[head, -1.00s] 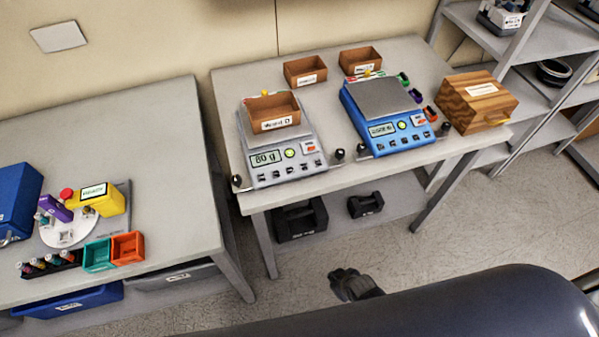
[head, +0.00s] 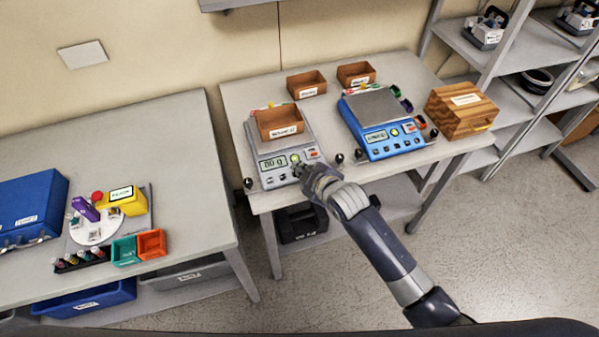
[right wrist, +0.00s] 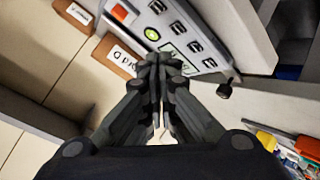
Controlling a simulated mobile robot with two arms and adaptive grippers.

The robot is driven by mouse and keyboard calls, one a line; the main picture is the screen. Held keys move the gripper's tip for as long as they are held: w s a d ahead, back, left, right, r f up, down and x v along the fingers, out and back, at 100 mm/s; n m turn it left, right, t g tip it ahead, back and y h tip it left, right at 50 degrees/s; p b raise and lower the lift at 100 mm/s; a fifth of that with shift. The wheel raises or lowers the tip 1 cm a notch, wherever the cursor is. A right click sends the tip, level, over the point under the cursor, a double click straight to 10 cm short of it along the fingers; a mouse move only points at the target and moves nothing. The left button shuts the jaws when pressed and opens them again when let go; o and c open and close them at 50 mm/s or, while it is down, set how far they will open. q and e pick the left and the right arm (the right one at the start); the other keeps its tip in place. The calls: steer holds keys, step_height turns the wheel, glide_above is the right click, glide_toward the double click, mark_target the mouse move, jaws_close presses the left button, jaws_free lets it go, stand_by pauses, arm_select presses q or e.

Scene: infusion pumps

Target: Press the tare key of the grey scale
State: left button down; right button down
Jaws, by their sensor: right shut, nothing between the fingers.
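The grey scale (head: 262,153) stands on the right-hand table with a brown open box (head: 279,122) on its pan. Its display (head: 272,162) seems to read 80 g. A round green-lit key (head: 295,158) sits beside the display; it also shows in the right wrist view (right wrist: 152,34). Which key is tare I cannot read. My right gripper (head: 301,171) is shut and empty at the scale's front panel, hiding some of its keys. In the right wrist view the closed fingertips (right wrist: 158,62) overlap the display; contact is not clear. My left gripper is out of view.
A blue scale (head: 383,135) stands to the right, with a wooden box (head: 460,110) beyond it. Two brown boxes (head: 306,84) (head: 356,74) stand behind. Dark knobs (head: 339,158) stand by the front edge. The left table (head: 150,140) carries a blue case and coloured bins.

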steer(key=shift+n+t+y, duration=0.3)
steer(key=shift+n, duration=0.3)
steer(key=r, duration=0.1)
steer(key=a+r, duration=0.1)
steer(key=r, duration=0.2)
steer(key=shift+w+a+r, duration=0.3)
steer(key=shift+w, duration=0.1)
steer(key=shift+w+f, duration=0.1)
steer(key=b, duration=0.8)
glide_above(294, 179)
steer(key=f, duration=0.7)
steer(key=shift+s+d+f, duration=0.1)
steer(key=shift+s+f, duration=0.2)
steer(key=shift+f, duration=0.05)
steer(key=shift+w+f, duration=0.15)
steer(key=shift+f, duration=0.2)
steer(key=shift+f, duration=0.1)
steer(key=shift+w+f, duration=0.1)
steer(key=shift+f, duration=0.2)
